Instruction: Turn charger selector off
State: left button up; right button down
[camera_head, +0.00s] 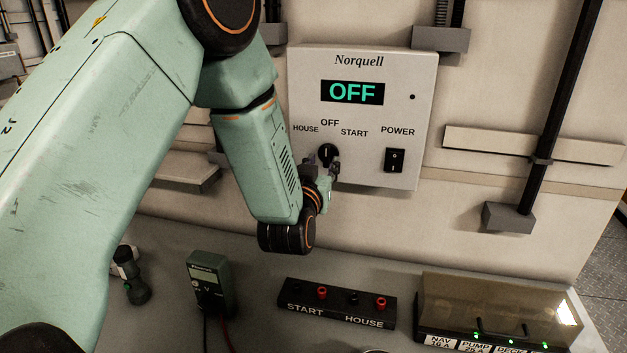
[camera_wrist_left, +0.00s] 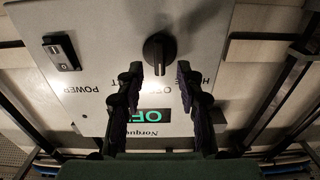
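The charger (camera_head: 425,70) is a pale Norquell box on the wall, and its display (camera_head: 352,92) reads OFF in green. Its black selector knob (camera_head: 328,152) has a white line that looks upright, toward the OFF label. In the left wrist view the charger is upside down, and the knob (camera_wrist_left: 159,50) lies just beyond the fingertips, with a gap to each. My left gripper (camera_head: 322,168) is at the knob, partly hidden by its own wrist. The left wrist view shows its two fingers (camera_wrist_left: 159,72) apart with nothing between their pads. My right gripper is not in view.
A black POWER rocker switch (camera_head: 395,160) is right of the knob. Below, the bench carries a green meter (camera_head: 208,283), a START/HOUSE terminal block (camera_head: 337,304) and a clear-covered fuse box (camera_head: 500,305). A black conduit (camera_head: 556,110) runs down the wall at right.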

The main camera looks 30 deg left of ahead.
pick_arm(q)
jog(key=v, duration=0.9)
jog(key=shift+s, duration=0.2)
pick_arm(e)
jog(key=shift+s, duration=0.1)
